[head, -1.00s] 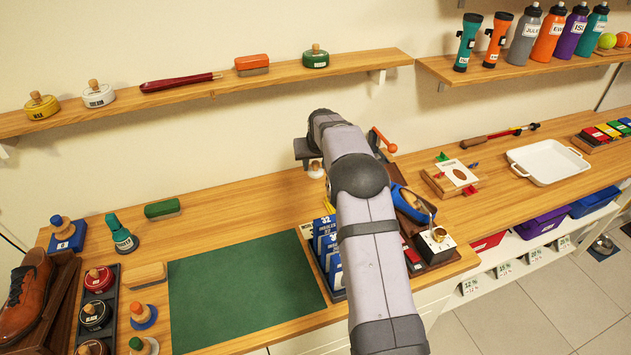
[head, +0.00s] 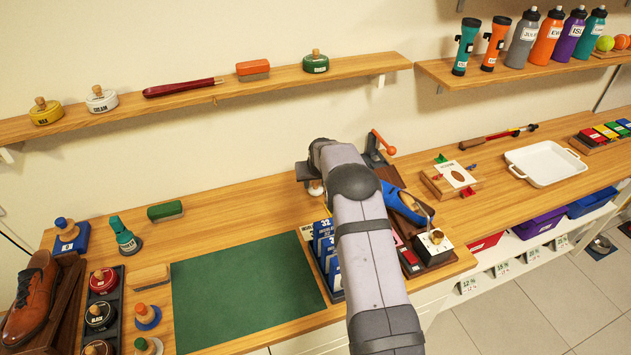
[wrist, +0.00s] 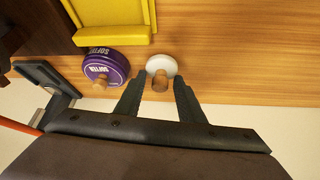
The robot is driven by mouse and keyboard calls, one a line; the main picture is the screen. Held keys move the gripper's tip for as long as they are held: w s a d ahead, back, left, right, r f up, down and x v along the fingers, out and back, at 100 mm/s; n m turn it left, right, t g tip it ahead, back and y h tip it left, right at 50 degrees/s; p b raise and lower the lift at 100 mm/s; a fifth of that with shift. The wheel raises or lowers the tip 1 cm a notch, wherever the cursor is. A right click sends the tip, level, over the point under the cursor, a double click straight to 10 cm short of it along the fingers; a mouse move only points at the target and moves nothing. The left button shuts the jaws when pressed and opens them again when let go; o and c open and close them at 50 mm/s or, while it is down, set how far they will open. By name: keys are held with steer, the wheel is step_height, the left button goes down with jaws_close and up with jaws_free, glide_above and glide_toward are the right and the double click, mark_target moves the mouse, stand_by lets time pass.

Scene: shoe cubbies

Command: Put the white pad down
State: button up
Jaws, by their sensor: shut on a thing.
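The white pad (wrist: 161,65) is a small round disc with a wooden knob, seen in the wrist view. My gripper (wrist: 158,84) is shut on its knob, with one dark finger on each side. In the head view the white pad (head: 316,188) shows just below the dark end of my gripper (head: 306,173), over the back part of the wooden bench. It is low over the bench top; I cannot tell whether it touches. My arm hides part of the area around it.
A purple round tin (wrist: 106,66) stands close left of the pad, and a yellow holder (wrist: 111,22) lies beyond. Blue numbered cards (head: 326,246) stand in front of the pad. The bench to the left, behind the green mat (head: 245,290), is clear.

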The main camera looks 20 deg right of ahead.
steer(key=shift+f, duration=0.15)
steer(key=o, duration=0.9)
steer(key=shift+o, duration=0.2)
steer(key=shift+r, duration=0.25)
steer(key=b+v, duration=0.3)
steer(key=v, duration=0.9)
steer(key=shift+f, duration=0.1)
